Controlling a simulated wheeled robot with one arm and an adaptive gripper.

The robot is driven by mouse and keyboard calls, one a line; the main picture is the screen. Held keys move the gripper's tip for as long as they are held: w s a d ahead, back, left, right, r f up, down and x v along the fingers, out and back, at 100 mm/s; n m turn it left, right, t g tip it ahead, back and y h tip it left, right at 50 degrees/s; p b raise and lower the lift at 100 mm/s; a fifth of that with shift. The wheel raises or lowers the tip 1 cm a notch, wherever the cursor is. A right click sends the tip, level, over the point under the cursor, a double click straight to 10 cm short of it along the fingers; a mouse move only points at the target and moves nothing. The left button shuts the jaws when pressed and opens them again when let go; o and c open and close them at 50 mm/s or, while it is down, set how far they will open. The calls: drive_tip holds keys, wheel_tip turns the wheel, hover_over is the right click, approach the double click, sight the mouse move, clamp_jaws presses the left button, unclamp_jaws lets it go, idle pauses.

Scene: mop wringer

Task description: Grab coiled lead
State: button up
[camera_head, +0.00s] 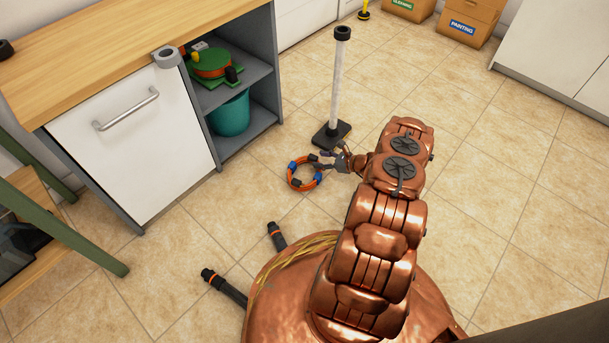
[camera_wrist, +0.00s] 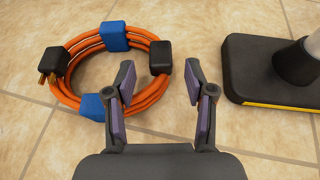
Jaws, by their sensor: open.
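The coiled lead (camera_head: 303,173) is an orange cable ring with blue and black clips, lying flat on the tiled floor. In the wrist view the coil (camera_wrist: 72,82) is at the upper left. My gripper (camera_head: 330,162) is low over the floor, just right of the coil in the head view.
A grey pole (camera_head: 337,85) on a black base (camera_head: 331,135) stands close behind my gripper; its base (camera_wrist: 265,75) is right of the fingers. A cabinet (camera_head: 130,140) with open shelves, holding a teal bucket (camera_head: 231,116), stands left. Open floor (camera_head: 480,150) lies right.

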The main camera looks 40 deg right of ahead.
drive_tip(key=shift+b+x, duration=0.35)
drive_tip(key=shift+x, duration=0.95)
drive_tip(key=shift+r, duration=0.1)
clamp_jaws()
